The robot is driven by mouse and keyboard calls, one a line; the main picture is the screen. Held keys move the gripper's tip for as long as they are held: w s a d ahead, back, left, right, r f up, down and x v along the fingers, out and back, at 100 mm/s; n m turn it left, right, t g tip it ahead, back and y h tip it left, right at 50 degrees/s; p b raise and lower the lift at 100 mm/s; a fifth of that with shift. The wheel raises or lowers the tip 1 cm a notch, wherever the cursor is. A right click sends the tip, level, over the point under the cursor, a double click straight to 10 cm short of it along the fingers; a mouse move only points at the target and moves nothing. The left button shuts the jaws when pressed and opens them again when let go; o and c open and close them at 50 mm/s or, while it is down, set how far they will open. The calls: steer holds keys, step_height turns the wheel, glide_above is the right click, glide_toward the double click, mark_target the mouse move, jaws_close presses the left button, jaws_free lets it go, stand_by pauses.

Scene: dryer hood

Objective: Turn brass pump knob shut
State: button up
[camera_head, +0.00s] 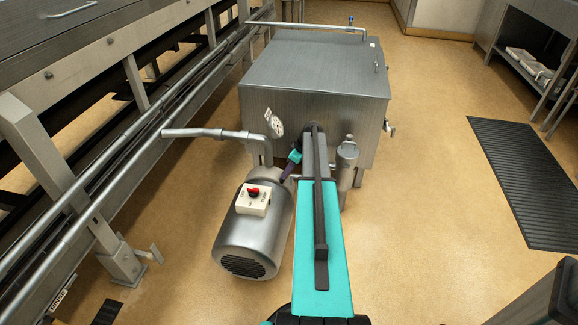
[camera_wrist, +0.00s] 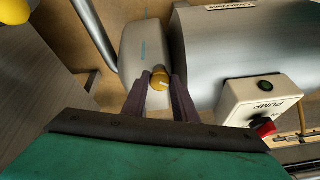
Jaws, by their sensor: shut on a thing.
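The brass pump knob (camera_wrist: 159,82) is a small round yellow knob with a pale line on its face, in front of the grey pump housing in the wrist view. My gripper (camera_wrist: 159,94) has its two dark fingers on either side of the knob and is shut on it. In the head view my teal arm reaches over the pump, and my gripper (camera_head: 286,172) is partly seen beside the motor's far end. The knob is hidden there.
The silver pump motor (camera_head: 250,232) carries a white switch box (camera_head: 252,200) with a red switch. A steel tank (camera_head: 315,85) stands behind, with a gauge (camera_head: 274,123) and pipe close by. Open floor lies to the right, with a black mat (camera_head: 535,180).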

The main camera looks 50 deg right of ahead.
steer(key=m+p, duration=0.3)
steer(key=m, duration=0.1)
steer(key=m+p, duration=0.2)
steer(key=shift+w+r+m+p, duration=0.25)
steer(key=shift+r+m+p, duration=0.05)
steer(key=m+p, duration=0.3)
steer(key=m, duration=0.2)
steer(key=shift+f+p, duration=0.15)
steer(key=shift+p, duration=0.15)
steer(key=shift+m, duration=0.3)
steer(key=o, duration=1)
steer(key=shift+o, duration=0.2)
steer(key=shift+s+f, duration=0.1)
steer(key=p+v, duration=0.1)
steer(key=v, duration=1.2)
steer(key=shift+r, duration=0.4)
